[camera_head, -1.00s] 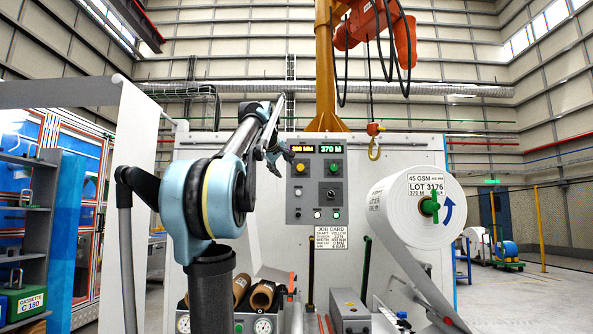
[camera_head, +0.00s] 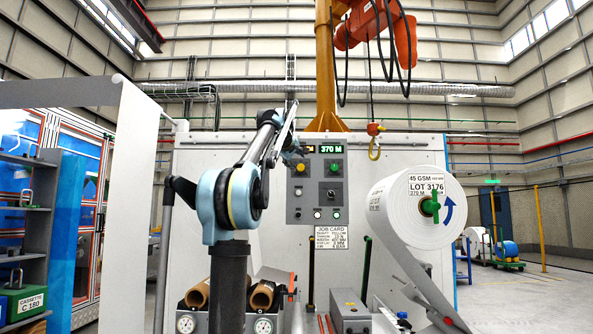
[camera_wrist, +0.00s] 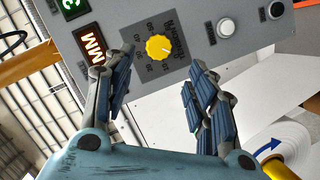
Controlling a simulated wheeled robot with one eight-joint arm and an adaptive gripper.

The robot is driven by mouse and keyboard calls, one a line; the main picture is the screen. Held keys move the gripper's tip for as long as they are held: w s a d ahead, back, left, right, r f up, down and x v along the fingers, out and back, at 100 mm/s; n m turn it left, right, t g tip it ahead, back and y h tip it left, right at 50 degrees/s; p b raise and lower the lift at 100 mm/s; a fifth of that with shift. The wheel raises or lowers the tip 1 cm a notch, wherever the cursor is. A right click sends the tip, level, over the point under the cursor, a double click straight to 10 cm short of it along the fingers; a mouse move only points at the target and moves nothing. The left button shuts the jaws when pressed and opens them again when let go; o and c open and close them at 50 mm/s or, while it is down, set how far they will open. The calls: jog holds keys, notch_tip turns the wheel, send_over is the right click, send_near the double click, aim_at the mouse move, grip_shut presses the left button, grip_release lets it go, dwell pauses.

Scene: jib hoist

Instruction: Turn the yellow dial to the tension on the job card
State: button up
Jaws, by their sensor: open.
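The yellow dial (camera_wrist: 158,47) is a round knurled knob on a dark square scale plate in the grey control panel (camera_head: 316,190). In the wrist view it sits ahead of my gripper (camera_wrist: 155,88), between and beyond the fingertips. The two fingers are spread wide with nothing between them, and I see no contact with the dial. In the head view the gripper (camera_head: 293,158) is at the panel's upper left, with its far end hard to make out; it overlaps the dial's area. The job card (camera_head: 329,241) hangs below the panel; its small lines are only partly legible.
Two displays top the panel; the green one (camera_head: 332,149) reads 370 M. A second black knob (camera_head: 332,196) and several buttons lie close by. A white paper roll (camera_head: 415,210) stands to the right. An orange hoist with a hook (camera_head: 374,150) hangs above.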

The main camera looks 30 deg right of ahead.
aim_at(300, 167)
jog(key=x, duration=0.7)
jog(key=shift+w+d, duration=0.15)
jog(key=shift+f, duration=0.1)
jog(key=c, duration=1.1)
